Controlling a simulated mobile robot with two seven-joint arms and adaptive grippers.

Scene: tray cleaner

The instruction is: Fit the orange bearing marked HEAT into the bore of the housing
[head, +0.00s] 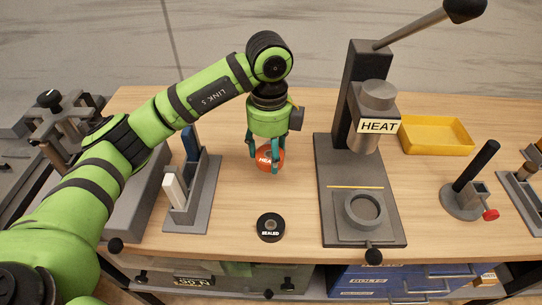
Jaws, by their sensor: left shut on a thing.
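The orange bearing (267,161) shows part of a white label, cut off by a finger, that starts "HEA". My left gripper (265,157) is shut on it and holds it over the bench, left of the press. I cannot tell whether the bearing touches the bench top. The housing (364,211) is a grey ring with an open bore. It stands on the press base under the ram, right of and nearer than the bearing. My right gripper is not in view.
A black bearing marked SEALED (270,228) lies on the bench between gripper and press. The press (364,118) carries a HEAT sign and a long lever. A yellow tray (436,136) is behind right. A grey rack (195,195) stands left. The bench between rack and press is mostly clear.

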